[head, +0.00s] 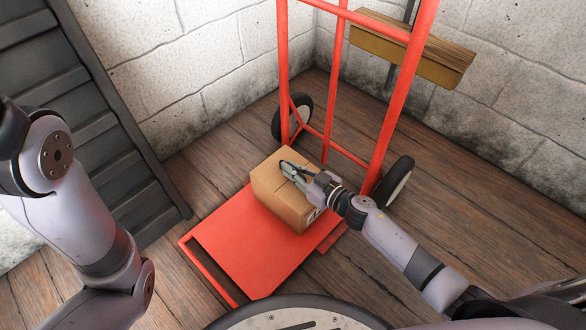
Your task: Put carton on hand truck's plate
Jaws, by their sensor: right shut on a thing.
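The brown cardboard carton (268,187) is over the back part of the hand truck's red plate (240,247), close to the truck's upright frame. It looks level and appears to rest on the plate; its underside is hidden. My right gripper (288,170) reaches in from the right and lies across the carton's top, shut on the carton. The fingers partly overlap the top face, so their exact grip is hard to see. My left arm shows at the left, but its gripper is out of view.
The hand truck's red frame (395,107) stands behind the carton, with black wheels (394,183) on both sides. A wooden shelf (430,60) is on the back wall. A dark slatted panel (75,105) leans at the left. The plate's front part is bare.

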